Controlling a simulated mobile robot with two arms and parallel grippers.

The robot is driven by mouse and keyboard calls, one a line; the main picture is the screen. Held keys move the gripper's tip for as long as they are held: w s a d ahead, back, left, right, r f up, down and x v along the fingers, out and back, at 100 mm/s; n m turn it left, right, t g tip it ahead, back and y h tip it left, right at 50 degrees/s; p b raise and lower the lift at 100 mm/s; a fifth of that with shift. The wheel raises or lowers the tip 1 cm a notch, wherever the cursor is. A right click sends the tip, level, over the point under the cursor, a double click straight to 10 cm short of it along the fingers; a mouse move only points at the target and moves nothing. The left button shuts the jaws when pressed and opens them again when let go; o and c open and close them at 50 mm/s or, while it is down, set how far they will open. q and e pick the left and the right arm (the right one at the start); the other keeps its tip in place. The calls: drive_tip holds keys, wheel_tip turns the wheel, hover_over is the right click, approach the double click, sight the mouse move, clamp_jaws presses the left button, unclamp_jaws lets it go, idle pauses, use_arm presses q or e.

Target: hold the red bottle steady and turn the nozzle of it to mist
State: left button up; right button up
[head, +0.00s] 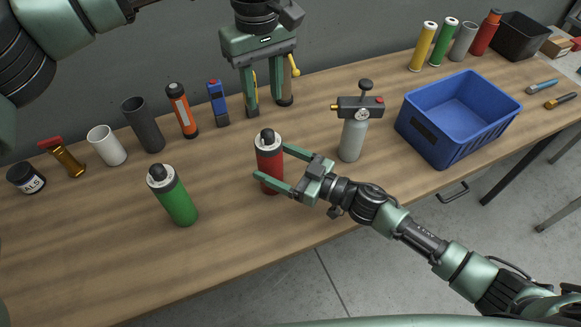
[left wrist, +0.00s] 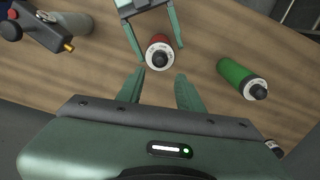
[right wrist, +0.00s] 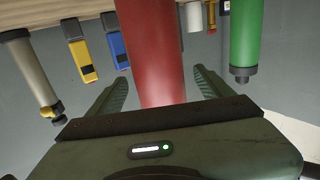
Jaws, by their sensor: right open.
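The red bottle (head: 270,170) stands upright on the table in the middle of the head view. Its nozzle (head: 268,138) is a dark cap on a pale collar; any setting mark is too small to read. My right gripper (head: 270,161) is open, its fingers on either side of the bottle, with a gap visible. The bottle fills the space between the fingers in the right wrist view (right wrist: 152,50). My left gripper (head: 268,108) is open and empty, pointing down, higher than the bottle. In the left wrist view the nozzle (left wrist: 158,52) lies just beyond its fingertips.
A blue crate (head: 450,135) is further right. Tubes and small containers line the back. The front table strip is clear.

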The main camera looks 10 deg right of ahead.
sight(268, 132)
drive_tip(key=shift+x, duration=1)
drive_tip(key=shift+c, duration=0.3)
drive_tip(key=c, duration=1.5)
use_arm(q)
drive_tip(key=o, duration=0.3)
use_arm(e)
drive_tip(key=shift+c, duration=1)
use_arm(q)
wheel_tip(268, 132, down, 10)
drive_tip(key=n, duration=1.4)
drive_tip(key=shift+d+f, duration=0.1)
